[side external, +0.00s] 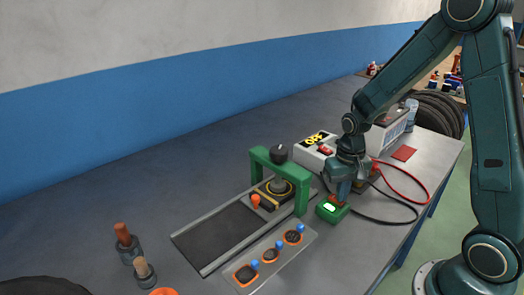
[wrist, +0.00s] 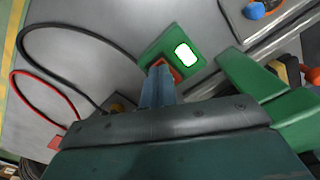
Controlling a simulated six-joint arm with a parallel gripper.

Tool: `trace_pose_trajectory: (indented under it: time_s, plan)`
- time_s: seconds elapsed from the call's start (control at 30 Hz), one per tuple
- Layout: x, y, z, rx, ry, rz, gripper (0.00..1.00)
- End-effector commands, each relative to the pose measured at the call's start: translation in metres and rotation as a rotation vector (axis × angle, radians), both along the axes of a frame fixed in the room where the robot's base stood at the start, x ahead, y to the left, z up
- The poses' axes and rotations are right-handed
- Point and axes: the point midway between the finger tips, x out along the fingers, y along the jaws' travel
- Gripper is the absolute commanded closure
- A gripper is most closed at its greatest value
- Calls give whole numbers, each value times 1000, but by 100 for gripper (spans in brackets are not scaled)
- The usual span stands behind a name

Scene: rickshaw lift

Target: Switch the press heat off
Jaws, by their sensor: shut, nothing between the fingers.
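The green switch box (side external: 325,214) stands on the bench to the right of the green press frame (side external: 258,163). It also shows in the wrist view (wrist: 153,50), with a bright white lit window (wrist: 186,54) and a red part (wrist: 172,68) beside it. My gripper (side external: 339,196) points down at the box, and its fingers are shut and empty. In the wrist view the gripper tips (wrist: 157,72) are at the red part and cover some of it. I cannot tell whether they touch it, or which way the red part is tilted.
The press frame stands close to the gripper's left, over a dark rail bed (side external: 218,236). A tray of orange and blue parts (side external: 265,268) lies in front. Red (side external: 424,184) and black (side external: 392,221) cables loop across the bench at right. A grey unit (side external: 306,152) stands behind.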

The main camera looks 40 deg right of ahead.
Motion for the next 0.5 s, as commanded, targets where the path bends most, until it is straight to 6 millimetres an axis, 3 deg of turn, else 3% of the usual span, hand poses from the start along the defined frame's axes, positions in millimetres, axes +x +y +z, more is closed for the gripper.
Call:
trace_pose_trajectory:
  time_s: [0.5]
  plan:
    - [0,0,7,0,-1,0,100]
